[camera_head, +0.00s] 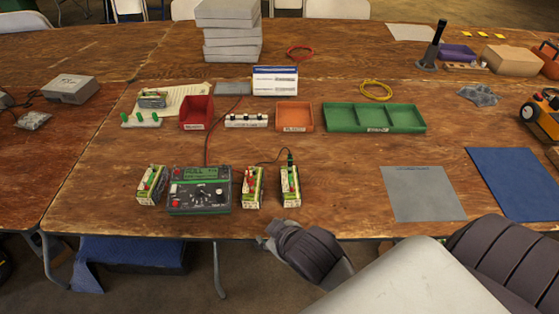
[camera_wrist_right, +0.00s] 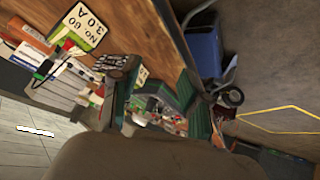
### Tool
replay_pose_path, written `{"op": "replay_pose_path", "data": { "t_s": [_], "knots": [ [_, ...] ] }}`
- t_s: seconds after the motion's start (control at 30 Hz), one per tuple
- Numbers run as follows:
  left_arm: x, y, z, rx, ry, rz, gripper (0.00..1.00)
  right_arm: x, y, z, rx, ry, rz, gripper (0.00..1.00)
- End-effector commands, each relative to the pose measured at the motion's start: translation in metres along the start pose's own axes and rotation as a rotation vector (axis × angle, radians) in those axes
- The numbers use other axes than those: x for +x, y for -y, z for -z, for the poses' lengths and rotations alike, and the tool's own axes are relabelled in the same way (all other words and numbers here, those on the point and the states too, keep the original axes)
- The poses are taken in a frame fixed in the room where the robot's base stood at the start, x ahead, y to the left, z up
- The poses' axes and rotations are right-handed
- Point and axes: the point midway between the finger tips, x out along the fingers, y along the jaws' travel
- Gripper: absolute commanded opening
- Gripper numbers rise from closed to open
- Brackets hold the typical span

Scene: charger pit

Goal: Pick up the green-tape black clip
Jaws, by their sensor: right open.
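A small dark clip with green on it (camera_head: 290,158) stands on top of the rightmost green-and-cream block (camera_head: 290,186), and a thin black lead runs left from it. It is too small for me to make out the tape clearly. My right gripper (camera_head: 270,236) is at the table's front edge, below and slightly left of that block, apart from it. It is open and empty; its fingers frame the lower middle of the right wrist view (camera_wrist_right: 158,95). The clip cannot be picked out with certainty in that tilted view. My left gripper is not in view.
A green meter box (camera_head: 199,190) and two similar blocks (camera_head: 152,184) (camera_head: 251,187) stand to the left. Behind are a red bin (camera_head: 196,112), an orange tray (camera_head: 294,117) and a green tray (camera_head: 375,118). A grey mat (camera_head: 423,194) lies right; the wood between is clear.

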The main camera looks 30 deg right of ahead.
Motion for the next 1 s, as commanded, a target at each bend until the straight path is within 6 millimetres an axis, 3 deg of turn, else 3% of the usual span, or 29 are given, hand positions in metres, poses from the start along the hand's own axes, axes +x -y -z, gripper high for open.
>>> {"op": "replay_pose_path", "data": {
  "t_s": [0.2, 0.37, 0.47, 0.5, 0.6, 0.67, 0.77, 0.83, 0.93, 0.97, 1.0],
  "knots": [
    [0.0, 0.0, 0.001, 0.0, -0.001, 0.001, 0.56, 0.005, -0.004, 0.102, -0.172, -0.336, -0.098, 0.46],
    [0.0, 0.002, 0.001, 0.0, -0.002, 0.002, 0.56, -0.01, 0.008, 0.187, -0.356, -0.637, -0.182, 0.46],
    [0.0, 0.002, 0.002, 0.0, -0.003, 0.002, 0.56, -0.036, 0.029, 0.248, -0.533, -0.889, -0.248, 0.46],
    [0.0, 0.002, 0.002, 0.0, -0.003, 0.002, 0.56, -0.05, 0.043, 0.272, -0.626, -1.01, -0.277, 0.46],
    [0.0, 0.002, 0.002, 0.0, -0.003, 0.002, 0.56, -0.093, 0.093, 0.318, -0.919, -1.34, -0.343, 0.46],
    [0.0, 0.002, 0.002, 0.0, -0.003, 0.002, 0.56, -0.114, 0.127, 0.328, -1.121, -1.529, -0.366, 0.46],
    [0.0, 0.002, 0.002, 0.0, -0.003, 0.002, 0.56, -0.13, 0.18, 0.317, -1.497, -1.807, -0.365, 0.46],
    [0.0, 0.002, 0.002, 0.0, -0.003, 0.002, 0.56, -0.123, 0.205, 0.294, -1.791, -1.962, -0.322, 0.46],
    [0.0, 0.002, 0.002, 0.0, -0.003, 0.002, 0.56, -0.09, 0.211, 0.251, -2.252, -2.094, -0.176, 0.46],
    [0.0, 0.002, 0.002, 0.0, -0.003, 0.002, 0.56, -0.076, 0.205, 0.238, 2.32, 2.04, 0.103, 0.46],
    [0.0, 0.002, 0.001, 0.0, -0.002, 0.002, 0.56, -0.055, 0.19, 0.222, 2.29, 1.856, -0.006, 0.46]
  ]
}}
